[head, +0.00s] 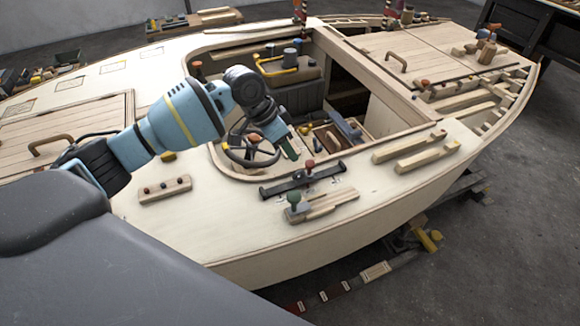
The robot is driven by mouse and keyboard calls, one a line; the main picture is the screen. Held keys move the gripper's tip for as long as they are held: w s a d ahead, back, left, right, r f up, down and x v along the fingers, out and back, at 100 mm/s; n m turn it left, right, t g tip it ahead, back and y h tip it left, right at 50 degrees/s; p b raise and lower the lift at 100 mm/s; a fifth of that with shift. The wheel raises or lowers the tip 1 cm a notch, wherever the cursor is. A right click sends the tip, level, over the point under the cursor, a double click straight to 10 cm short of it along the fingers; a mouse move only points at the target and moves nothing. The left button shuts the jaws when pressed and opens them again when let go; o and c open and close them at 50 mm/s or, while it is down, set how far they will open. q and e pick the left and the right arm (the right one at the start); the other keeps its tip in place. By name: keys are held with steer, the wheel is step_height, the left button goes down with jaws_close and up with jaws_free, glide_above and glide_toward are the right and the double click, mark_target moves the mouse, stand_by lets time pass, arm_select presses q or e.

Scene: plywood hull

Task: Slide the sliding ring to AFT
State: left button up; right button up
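No AFT marking is legible. My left gripper (289,150) points down at the cockpit's near edge, above and left of the slider and apart from it. A narrow green piece shows at its tip; I cannot tell whether its fingers are open or shut. My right gripper is not in view.
A green-knobbed lever (294,200) stands on a wooden block in front of the rail. A steering wheel (250,150) is left of my gripper. A block with dark pegs (165,189) and two wooden bars (428,158) flank the rail, with bare deck between.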

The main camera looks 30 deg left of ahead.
mark_target(304, 176)
arm_select(q)
steer(key=shift+s+b+x, duration=0.15)
steer(key=shift+s+x, duration=0.05)
steer(key=shift+x, duration=1.6)
steer(key=shift+s+b+x, duration=0.15)
steer(key=shift+s+x, duration=0.05)
steer(key=shift+x, duration=1.55)
steer(key=shift+a+f, duration=0.15)
steer(key=shift+a, duration=0.05)
steer(key=shift+g, duration=0.3)
jaws_close()
